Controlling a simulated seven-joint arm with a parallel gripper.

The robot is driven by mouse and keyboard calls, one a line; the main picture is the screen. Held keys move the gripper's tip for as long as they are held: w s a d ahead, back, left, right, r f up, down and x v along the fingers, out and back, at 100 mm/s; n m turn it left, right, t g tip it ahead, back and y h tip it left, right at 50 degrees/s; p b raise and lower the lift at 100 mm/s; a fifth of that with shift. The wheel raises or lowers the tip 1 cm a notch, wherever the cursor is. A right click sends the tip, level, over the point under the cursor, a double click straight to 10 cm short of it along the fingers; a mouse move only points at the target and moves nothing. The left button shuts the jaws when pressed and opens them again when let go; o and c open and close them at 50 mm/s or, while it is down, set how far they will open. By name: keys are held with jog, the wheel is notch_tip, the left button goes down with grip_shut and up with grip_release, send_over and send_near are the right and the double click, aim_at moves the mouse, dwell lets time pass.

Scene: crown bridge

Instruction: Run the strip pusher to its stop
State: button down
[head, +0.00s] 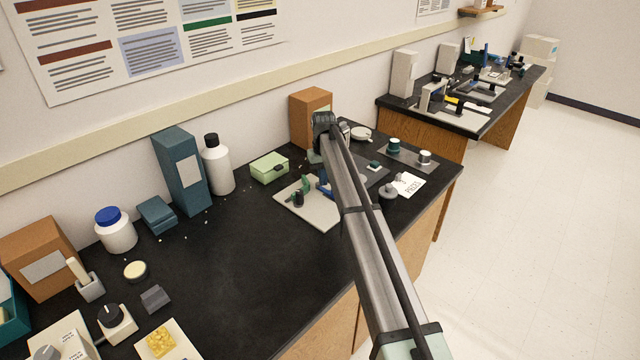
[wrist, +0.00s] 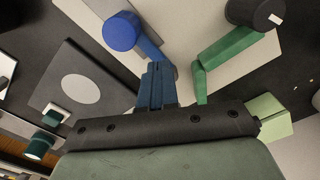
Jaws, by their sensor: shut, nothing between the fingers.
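A pale board (head: 318,215) lies on the black bench. On it are a green lever (wrist: 228,48) with a black knob (wrist: 256,12) and a blue lever with a round blue knob (wrist: 122,30). The green lever also shows in the head view (head: 304,184). I cannot tell which part is the strip pusher. My gripper (wrist: 155,68) is shut and empty, its dark blue fingers together. In the wrist view, its tips appear close to the blue lever's end. I cannot tell whether they touch. In the head view, my arm hides part of the board's right side.
Right of the board is a dark plate with a pale disc (wrist: 84,88), and farther a dark mat with a green knob (head: 394,146) and a white cylinder (head: 425,158). A green box (head: 269,167) and white bottle (head: 216,165) stand behind. The bench's front middle is clear.

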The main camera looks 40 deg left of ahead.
aim_at(323, 189)
notch_tip(323, 189, up, 6)
dwell(0.7)
dwell(0.4)
